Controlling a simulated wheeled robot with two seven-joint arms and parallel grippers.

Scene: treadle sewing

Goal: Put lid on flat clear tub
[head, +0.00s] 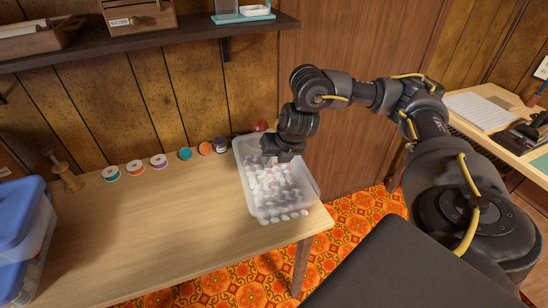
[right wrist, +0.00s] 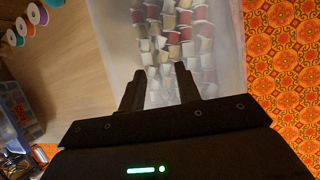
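The flat clear tub (head: 306,190) stands at the right end of the wooden table, holding many pale and red thread spools. It also fills the upper middle of the right wrist view (right wrist: 232,60). My right gripper (head: 270,158) is over the far part of the tub. In the right wrist view its two fingers (right wrist: 159,72) stand apart with nothing gripped between them, and spools show beyond. I cannot make out a separate clear lid, on the tub or elsewhere. My left gripper is not in view.
Several coloured thread spools (head: 159,161) line the table's back edge. Blue-lidded tubs (head: 22,225) stand at the left, near a wooden spool holder (head: 66,176). A dark shelf (head: 150,38) hangs above. The table's middle (head: 165,225) is clear.

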